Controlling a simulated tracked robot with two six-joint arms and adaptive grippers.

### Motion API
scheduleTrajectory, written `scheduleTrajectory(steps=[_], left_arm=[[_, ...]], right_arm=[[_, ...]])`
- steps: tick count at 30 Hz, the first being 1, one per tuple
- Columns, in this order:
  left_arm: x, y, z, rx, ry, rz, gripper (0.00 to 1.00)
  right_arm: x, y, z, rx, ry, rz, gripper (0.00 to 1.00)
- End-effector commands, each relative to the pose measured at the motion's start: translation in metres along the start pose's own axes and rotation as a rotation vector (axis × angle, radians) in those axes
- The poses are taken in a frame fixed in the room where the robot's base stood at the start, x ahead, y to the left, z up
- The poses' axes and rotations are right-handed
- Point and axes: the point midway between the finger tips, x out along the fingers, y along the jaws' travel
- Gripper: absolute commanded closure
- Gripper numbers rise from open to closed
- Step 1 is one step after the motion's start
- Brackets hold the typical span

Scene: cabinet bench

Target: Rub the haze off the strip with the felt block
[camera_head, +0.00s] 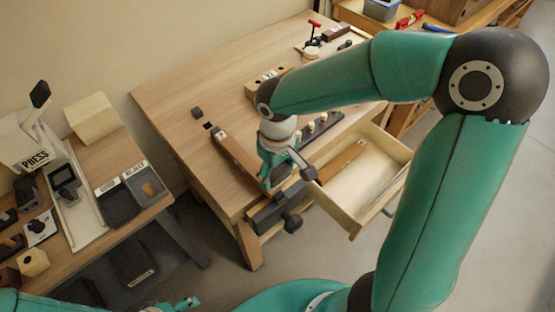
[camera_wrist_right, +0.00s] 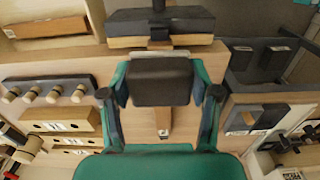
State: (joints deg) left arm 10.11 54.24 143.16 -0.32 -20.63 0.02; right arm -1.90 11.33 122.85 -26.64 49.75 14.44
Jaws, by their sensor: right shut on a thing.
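The strip (camera_head: 235,152) is a long brown bar lying on the wooden bench, running from near a square hole towards the front vise. My right gripper (camera_head: 272,180) is over the strip's near end. In the wrist view my right gripper (camera_wrist_right: 160,95) is shut on a dark block, the felt block (camera_wrist_right: 160,80). Part of the strip (camera_wrist_right: 163,122) shows beyond the block, which hides the rest. I cannot tell whether the block touches it, and no haze can be made out. A bit of my left gripper (camera_head: 186,303) shows at the bottom edge; its jaws are unclear.
A dark vise (camera_head: 278,208) sits on the bench's front edge. An open drawer (camera_head: 365,185) juts out to its right. A peg rack (camera_head: 322,128) and a wooden block with holes (camera_head: 266,80) stand behind the arm.

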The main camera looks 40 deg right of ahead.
Motion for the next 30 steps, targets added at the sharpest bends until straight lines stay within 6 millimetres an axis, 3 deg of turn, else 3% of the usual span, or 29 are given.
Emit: scheduleTrajectory(steps=[3, 8, 30], left_arm=[[-0.011, 0.004, 0.000, 0.000, 0.000, 0.000, 0.22], [-0.017, 0.006, 0.000, 0.000, 0.000, 0.000, 0.22], [-0.016, 0.006, 0.000, 0.000, 0.000, 0.000, 0.22]], right_arm=[[-0.015, 0.000, 0.000, 0.000, 0.001, 0.000, 0.76], [-0.023, 0.000, 0.000, -0.001, 0.000, 0.000, 0.76], [-0.021, -0.003, -0.005, -0.006, 0.000, 0.000, 0.76]])
